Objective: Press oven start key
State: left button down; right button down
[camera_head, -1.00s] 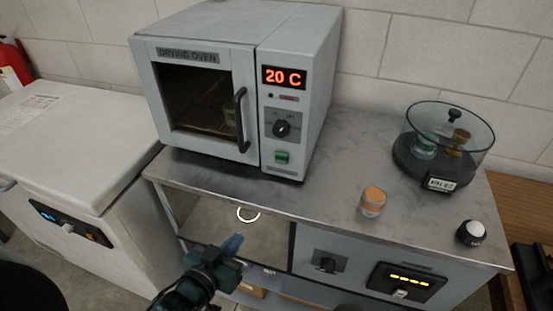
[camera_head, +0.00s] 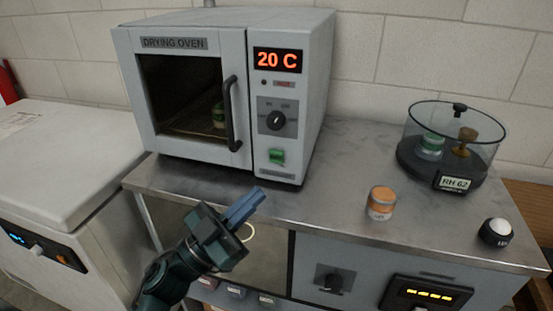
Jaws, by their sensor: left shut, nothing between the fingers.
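The drying oven (camera_head: 190,98) stands on the steel bench with its door shut. Its display (camera_head: 278,60) reads 20 C, with a dark knob (camera_head: 276,120) below it. The green start key (camera_head: 276,156) sits low on the oven's right-hand panel and is in plain view. A jar with a green label (camera_head: 218,115) shows through the oven window. My left gripper (camera_head: 245,206) is shut and empty, in front of the bench's front edge and below the oven. It is apart from the key, its blue fingers pointing up and right. My right gripper is not in view.
On the bench (camera_head: 335,170) to the right are an orange-topped jar (camera_head: 381,203), a glass desiccator (camera_head: 455,182) reading RH 62, and a white-topped black button (camera_head: 496,232). A white chest unit (camera_head: 75,180) stands at left. The bench surface before the oven is clear.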

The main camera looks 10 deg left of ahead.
aim_at(277, 156)
pick_arm(q)
jog(key=shift+w, duration=0.1)
jog(key=w+b, duration=0.1)
jog(key=w, duration=0.6)
jog(key=shift+d+b, duration=0.1)
jog(key=shift+b, duration=0.2)
jog(key=shift+w, duration=0.8)
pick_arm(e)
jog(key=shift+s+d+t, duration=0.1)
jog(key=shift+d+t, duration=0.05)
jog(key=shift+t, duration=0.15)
pick_arm(q)
jog(key=shift+w, duration=0.1)
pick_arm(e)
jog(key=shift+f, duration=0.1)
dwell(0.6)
pick_arm(q)
jog(key=shift+w, duration=0.35)
